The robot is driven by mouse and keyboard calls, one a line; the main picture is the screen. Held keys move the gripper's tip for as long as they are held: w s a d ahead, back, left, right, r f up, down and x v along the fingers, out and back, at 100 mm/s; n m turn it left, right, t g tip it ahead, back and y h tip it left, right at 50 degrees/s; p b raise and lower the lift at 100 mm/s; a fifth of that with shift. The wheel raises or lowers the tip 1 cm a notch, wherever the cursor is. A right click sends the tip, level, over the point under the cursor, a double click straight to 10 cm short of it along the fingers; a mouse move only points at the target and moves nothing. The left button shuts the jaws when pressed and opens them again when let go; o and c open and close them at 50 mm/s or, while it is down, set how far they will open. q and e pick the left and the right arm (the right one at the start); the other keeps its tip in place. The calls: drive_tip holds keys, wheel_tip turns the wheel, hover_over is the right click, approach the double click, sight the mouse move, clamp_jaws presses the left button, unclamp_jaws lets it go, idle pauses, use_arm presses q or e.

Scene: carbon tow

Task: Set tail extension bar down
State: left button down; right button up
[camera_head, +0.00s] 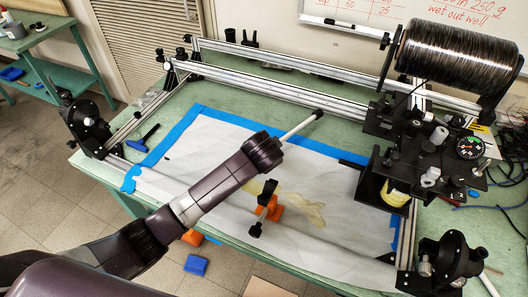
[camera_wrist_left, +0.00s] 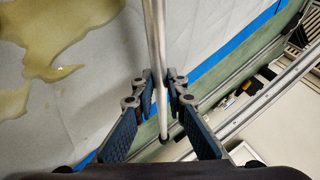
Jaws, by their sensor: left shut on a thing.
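The tail extension bar (camera_wrist_left: 157,45) is a slim silver rod. In the left wrist view it runs from the top edge down between the fingers to a dark lower end. My left gripper (camera_wrist_left: 161,86) is shut on it, with a finger on each side. In the head view the bar (camera_head: 301,127) sticks out past my left wrist, above the work table, with a dark tip at its upper right end. The wrist hides the fingers and the other part of the bar there. I cannot tell whether the bar touches anything below. My right gripper is not in view.
A white sheet edged with blue tape (camera_head: 205,119) covers the green table, with a yellowish resin patch (camera_head: 307,211). A black-and-orange tool (camera_head: 268,206) stands on it. Aluminium rails (camera_head: 275,87) cross behind. A black spool (camera_head: 455,58) and winding hardware fill the right side.

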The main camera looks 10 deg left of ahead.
use_arm(q)
drive_tip(key=shift+f, duration=0.15)
drive_tip(key=c, duration=1.9)
unclamp_jaws()
drive_tip(key=shift+c, duration=0.2)
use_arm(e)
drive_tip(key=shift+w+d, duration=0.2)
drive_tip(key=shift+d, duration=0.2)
use_arm(q)
drive_tip(key=shift+s+r, duration=0.15)
drive_tip(key=shift+r, duration=0.25)
drive_tip(key=v, duration=1.1)
drive_tip(key=shift+s+d+r, duration=0.2)
drive_tip(key=shift+s, duration=0.05)
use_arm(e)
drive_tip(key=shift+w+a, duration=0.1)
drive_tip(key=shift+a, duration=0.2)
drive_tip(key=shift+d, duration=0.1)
